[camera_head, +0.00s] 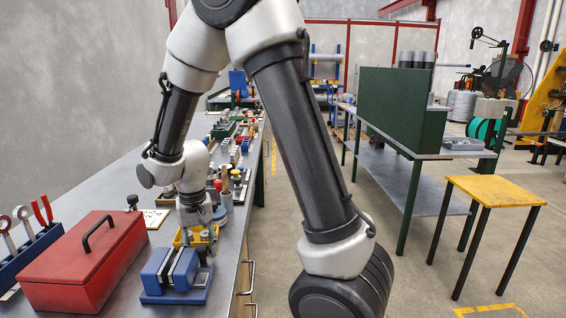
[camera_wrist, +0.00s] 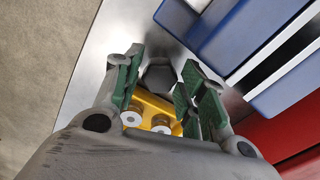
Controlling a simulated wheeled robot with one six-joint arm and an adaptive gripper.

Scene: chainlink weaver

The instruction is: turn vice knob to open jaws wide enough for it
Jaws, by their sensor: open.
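The blue vice (camera_head: 168,270) stands on the bench in front of my gripper (camera_head: 197,219). Pale jaw faces show between its blue blocks, with a narrow gap. In the wrist view the vice (camera_wrist: 235,32) is at the upper right.
A yellow holder (camera_wrist: 152,106) with pale round pieces is below the fingers. A red toolbox (camera_head: 85,262) stands left of the vice, with a blue tool rack (camera_head: 28,252) beyond it. Several small items crowd the bench behind. The bench's right edge is close.

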